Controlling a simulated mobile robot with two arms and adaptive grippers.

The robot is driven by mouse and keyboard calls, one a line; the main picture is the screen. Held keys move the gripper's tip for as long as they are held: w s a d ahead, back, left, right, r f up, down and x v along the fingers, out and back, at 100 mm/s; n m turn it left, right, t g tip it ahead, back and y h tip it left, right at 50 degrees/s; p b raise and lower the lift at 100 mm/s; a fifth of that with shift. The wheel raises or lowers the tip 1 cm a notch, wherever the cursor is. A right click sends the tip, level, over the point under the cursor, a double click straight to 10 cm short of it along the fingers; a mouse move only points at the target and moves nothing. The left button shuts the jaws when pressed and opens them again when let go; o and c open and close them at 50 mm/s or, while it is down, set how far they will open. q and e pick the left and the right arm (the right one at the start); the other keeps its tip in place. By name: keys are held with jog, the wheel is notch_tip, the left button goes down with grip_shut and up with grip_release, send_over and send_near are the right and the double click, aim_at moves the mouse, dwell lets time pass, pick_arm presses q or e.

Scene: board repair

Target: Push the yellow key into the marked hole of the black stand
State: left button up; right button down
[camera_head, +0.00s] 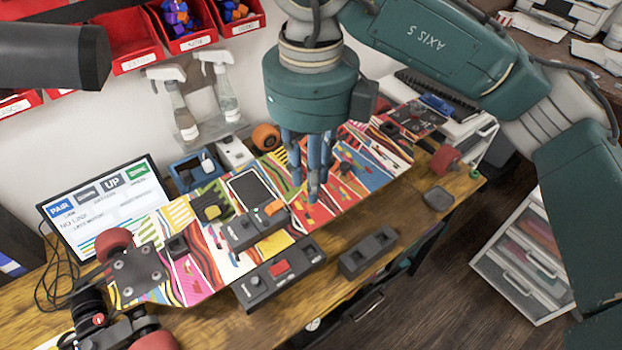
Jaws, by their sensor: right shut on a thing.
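My right gripper (312,192) points down over the middle of the patterned board. Its fingers are close together, and what they hold is too small or hidden to make out. A dark block with a yellow part (211,211) sits on the board to the left; I cannot tell if this is the yellow key. A black stand-like block (368,252) with recesses in its top lies on the table at the front, right of and below the fingertips. The hole's mark cannot be made out. My left gripper is not in view.
Dark modules with an orange part (275,207) and a red button (279,268) lie near the fingers. A monitor (105,207) stands at the left, spray bottles (178,108) behind. A small dark tray (437,198) lies at the right. Bare wood shows along the front edge.

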jog(key=shift+w+f+p, duration=0.1)
jog(key=shift+w+p, duration=0.05)
jog(key=shift+p, duration=0.15)
jog(key=shift+w+d+f+m+g+p, duration=0.35)
jog(key=shift+d+f+m+p, duration=1.1)
jog(key=shift+f, duration=2.65)
jog(key=shift+w+d+f+m+g+p, duration=0.35)
jog(key=shift+d+f+m+p, duration=1.1)
jog(key=shift+f, duration=2.7)
jog(key=shift+w+d+f+m+g+p, duration=0.2)
jog(key=shift+w+d+f+m+p, duration=0.35)
jog(key=shift+d+f, duration=2.6)
jog(key=shift+s+a+f+m, duration=0.15)
jog(key=shift+a+f+m, duration=0.1)
jog(key=shift+a+f, duration=0.7)
jog(key=shift+f+b, duration=0.9)
jog(key=shift+f, duration=0.05)
jog(key=c, duration=1.4)
grip_release()
jog(key=shift+c, duration=0.2)
